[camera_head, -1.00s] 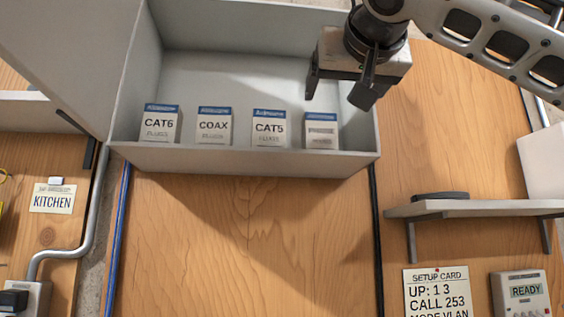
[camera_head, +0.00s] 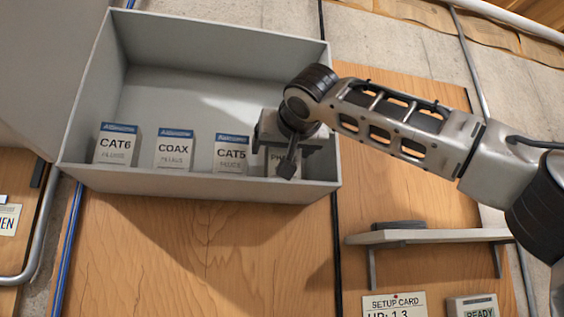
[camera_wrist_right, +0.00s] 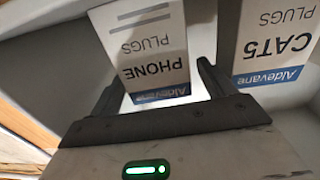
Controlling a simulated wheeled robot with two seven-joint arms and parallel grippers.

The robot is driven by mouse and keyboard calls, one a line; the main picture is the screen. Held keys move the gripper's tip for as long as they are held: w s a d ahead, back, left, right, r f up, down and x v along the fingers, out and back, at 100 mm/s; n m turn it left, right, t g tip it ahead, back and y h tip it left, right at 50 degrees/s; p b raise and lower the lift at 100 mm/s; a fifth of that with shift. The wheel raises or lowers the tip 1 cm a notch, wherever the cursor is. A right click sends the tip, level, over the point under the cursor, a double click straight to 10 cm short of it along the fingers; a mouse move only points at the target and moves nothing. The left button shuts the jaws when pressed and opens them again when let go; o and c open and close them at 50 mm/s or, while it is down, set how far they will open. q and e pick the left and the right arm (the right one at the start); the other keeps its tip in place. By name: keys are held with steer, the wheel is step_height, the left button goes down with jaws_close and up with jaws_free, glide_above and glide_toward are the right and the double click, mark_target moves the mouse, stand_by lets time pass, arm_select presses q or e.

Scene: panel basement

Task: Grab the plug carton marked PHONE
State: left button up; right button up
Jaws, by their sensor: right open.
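The PHONE plug carton (camera_head: 275,172) is white and stands at the right end of the row in the grey wall box (camera_head: 190,188). It is partly hidden behind my right gripper (camera_head: 284,150) in the head view. In the right wrist view the PHONE carton (camera_wrist_right: 150,42) appears upside down, with its blue band nearest the gripper. My right gripper (camera_wrist_right: 160,74) is open, its two dark fingers on either side of the carton's near end. I cannot tell whether they touch it. My left gripper is not in view.
The CAT5 carton (camera_head: 231,155) stands close beside it, also seen in the wrist view (camera_wrist_right: 275,40). The COAX (camera_head: 174,150) and CAT6 (camera_head: 116,145) cartons stand further left. A shelf (camera_head: 430,237) is below right. The box's side walls and front lip surround the cartons.

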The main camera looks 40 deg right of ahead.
steer(key=x, duration=0.2)
steer(key=shift+w+d, duration=0.15)
steer(key=shift+w, duration=0.15)
steer(key=shift+s, duration=0.1)
steer(key=c, duration=1.1)
steer(key=shift+r, duration=0.1)
steer(key=shift+c, duration=0.2)
